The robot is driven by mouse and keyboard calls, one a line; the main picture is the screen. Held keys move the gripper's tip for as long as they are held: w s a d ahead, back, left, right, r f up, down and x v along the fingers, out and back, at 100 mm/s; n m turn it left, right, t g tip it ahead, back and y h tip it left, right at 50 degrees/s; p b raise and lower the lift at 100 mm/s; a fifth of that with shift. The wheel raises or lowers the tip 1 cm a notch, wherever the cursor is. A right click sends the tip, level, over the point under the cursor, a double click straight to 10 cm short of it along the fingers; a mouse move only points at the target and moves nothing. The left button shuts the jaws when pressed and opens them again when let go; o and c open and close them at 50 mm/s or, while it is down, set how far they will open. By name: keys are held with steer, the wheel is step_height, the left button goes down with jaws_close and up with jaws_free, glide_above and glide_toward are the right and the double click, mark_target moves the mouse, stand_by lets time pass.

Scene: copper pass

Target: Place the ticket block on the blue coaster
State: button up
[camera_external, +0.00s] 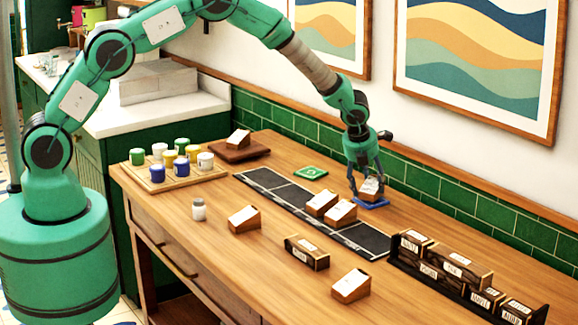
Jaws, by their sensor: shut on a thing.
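My gripper (367,189) points down at the back of the wooden table, shut on a small wooden ticket block (371,188) with a white top face. The block is directly over the blue coaster (373,204), at or very close to its surface; I cannot tell whether it touches. The gripper's fingers hide part of the block. Part of the coaster shows below and around it.
A black strip (364,238) beside the coaster bears two similar blocks (322,203). A green coaster (311,173) lies to the left. A black rack (440,280) of labelled blocks stands right. More blocks (244,219), a white jar (199,210) and a cup tray (190,180) are nearer.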

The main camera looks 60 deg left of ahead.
steer(key=shift+f, duration=0.4)
steer(key=shift+f, duration=0.1)
steer(key=o, duration=1.2)
steer(key=shift+o, duration=0.2)
steer(key=shift+s+d+r, duration=0.1)
steer(key=shift+s+r, duration=0.05)
steer(key=shift+r, duration=0.55)
steer(key=p+v, duration=0.1)
steer(key=v, duration=0.9)
steer(key=shift+s+r, duration=0.25)
steer(key=shift+r, duration=0.05)
steer(key=shift+r, duration=0.1)
